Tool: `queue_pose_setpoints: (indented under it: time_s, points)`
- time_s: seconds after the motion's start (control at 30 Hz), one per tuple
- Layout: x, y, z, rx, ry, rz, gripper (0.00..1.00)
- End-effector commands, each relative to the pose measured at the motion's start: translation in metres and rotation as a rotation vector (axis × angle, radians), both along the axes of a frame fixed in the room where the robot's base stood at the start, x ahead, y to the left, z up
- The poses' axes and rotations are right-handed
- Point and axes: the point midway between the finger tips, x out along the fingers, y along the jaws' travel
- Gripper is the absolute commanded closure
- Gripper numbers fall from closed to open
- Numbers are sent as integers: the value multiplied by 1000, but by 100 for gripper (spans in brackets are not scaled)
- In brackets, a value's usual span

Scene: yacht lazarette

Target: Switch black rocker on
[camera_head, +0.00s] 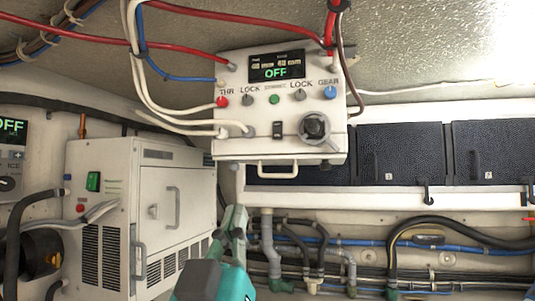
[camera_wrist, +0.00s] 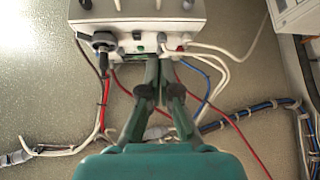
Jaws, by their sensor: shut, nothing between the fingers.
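The black rocker (camera_head: 277,130) is a small upright switch on the front of a white control box (camera_head: 233,80), left of a large black knob (camera_head: 314,127). The box display (camera_head: 276,66) reads OFF in green. My gripper (camera_head: 236,212) is shut and empty, below the box's lower left in the head view. In the wrist view the box (camera_wrist: 130,14) appears upside down at the top, and my gripper's fingertips (camera_wrist: 160,62) overlap its lower edge.
Red, blue and white cables run into the box. A pale handle (camera_head: 277,173) sticks out below it. A white cabinet (camera_head: 140,215) with a green switch (camera_head: 93,181) stands at left. Dark panels (camera_head: 400,153) and pipes (camera_head: 320,255) lie at right.

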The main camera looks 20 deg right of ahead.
Motion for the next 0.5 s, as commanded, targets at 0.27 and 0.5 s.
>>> queue_pose_setpoints:
  time_s: [0.27, 0.5]
  points:
    - [-26, -13, 52, 90, -52, -37, 100]
    - [-33, -17, 64, 115, -64, -46, 100]
